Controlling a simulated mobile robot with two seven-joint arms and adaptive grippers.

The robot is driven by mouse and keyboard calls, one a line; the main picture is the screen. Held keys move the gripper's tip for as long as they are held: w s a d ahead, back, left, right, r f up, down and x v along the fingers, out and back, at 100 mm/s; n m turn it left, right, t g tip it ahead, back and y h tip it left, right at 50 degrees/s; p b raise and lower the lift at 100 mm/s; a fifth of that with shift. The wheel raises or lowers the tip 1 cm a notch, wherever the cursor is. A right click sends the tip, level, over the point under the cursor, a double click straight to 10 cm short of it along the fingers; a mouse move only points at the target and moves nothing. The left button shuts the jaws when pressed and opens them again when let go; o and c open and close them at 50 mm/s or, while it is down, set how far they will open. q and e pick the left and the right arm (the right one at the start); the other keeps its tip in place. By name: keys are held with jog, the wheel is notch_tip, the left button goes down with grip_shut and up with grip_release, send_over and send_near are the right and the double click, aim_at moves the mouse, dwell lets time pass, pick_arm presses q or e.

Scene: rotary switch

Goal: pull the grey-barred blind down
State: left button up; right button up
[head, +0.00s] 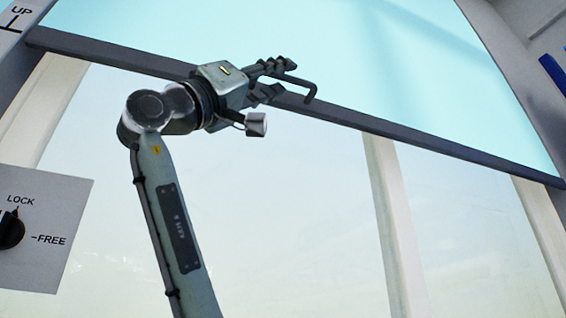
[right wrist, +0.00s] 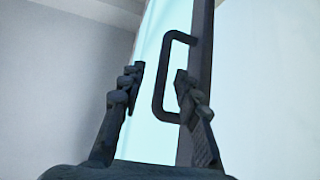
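The light blue blind (head: 420,75) hangs in the upper window, with a dark grey bar (head: 440,143) along its lower edge. The bar slants down to the right. A dark bracket-shaped handle (right wrist: 163,85) stands out from the bar. My right gripper (head: 277,80) is open at the handle. In the right wrist view, its fingers (right wrist: 158,85) stand on either side of the handle's grip, with a gap on the left; I cannot tell whether the right finger touches. My left gripper is out of view.
A white panel (head: 62,215) at the lower left carries a black rotary knob (head: 10,232), its pointer towards LOCK, with FREE marked at right. An UP sign (head: 20,15) is at the top left. Pale window uprights (head: 393,220) show below the bar.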

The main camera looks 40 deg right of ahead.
jog(key=shift+x, duration=1.25)
jog(key=shift+w, duration=0.15)
grip_shut()
